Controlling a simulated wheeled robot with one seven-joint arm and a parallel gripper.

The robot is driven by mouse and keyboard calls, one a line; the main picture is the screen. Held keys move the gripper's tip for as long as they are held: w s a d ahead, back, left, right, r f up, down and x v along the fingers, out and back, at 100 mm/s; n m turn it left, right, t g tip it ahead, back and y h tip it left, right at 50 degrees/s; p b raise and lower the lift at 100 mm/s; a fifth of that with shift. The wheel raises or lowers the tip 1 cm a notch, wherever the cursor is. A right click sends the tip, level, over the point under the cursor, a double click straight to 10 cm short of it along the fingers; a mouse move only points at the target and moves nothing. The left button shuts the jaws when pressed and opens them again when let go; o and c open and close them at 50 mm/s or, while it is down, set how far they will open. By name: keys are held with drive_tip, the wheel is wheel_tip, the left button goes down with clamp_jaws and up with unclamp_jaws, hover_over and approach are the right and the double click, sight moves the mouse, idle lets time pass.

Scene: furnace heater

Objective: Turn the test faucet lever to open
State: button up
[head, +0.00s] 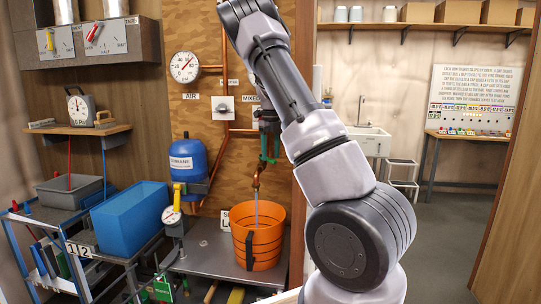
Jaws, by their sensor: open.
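A copper faucet spout (257,181) hangs above an orange bucket (270,262) on a grey metal bench. A thin pale-blue streak (257,212), which looks like water, runs from the spout down into the bucket. My gripper (269,143) is a small dark shape pointing down just above the spout, partly hidden behind my arm. It is open. Green parts show at its lower end, close to the faucet. I cannot tell which of them is the lever, nor whether the gripper touches it.
A round gauge (185,67) and a white valve plate (223,108) are on the wooden panel. A blue bin (131,220) is on the left cart. Open floor (440,245) lies to the right.

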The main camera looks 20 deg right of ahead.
sight(271, 159)
wheel_tip(271, 159, up, 10)
idle(0.4)
drive_tip(key=shift+c, duration=0.3)
drive_tip(key=c, duration=0.5)
drive_tip(key=shift+s+d+f+n, duration=0.1)
drive_tip(key=shift+d+f+n, duration=0.05)
drive_tip(key=shift+n, duration=0.55)
clamp_jaws()
drive_tip(key=d+f+n+h, duration=0.5)
drive_tip(key=f+n, duration=0.6)
drive_tip(key=n, duration=0.6)
drive_tip(key=shift+a+r+t+y, duration=0.2)
drive_tip(key=shift+a+y, duration=0.1)
drive_tip(key=shift+a, duration=0.6)
drive_tip(key=shift+a+r+t+y, duration=0.1)
drive_tip(key=shift+a+t+y, duration=0.15)
drive_tip(key=shift+a, duration=0.6)
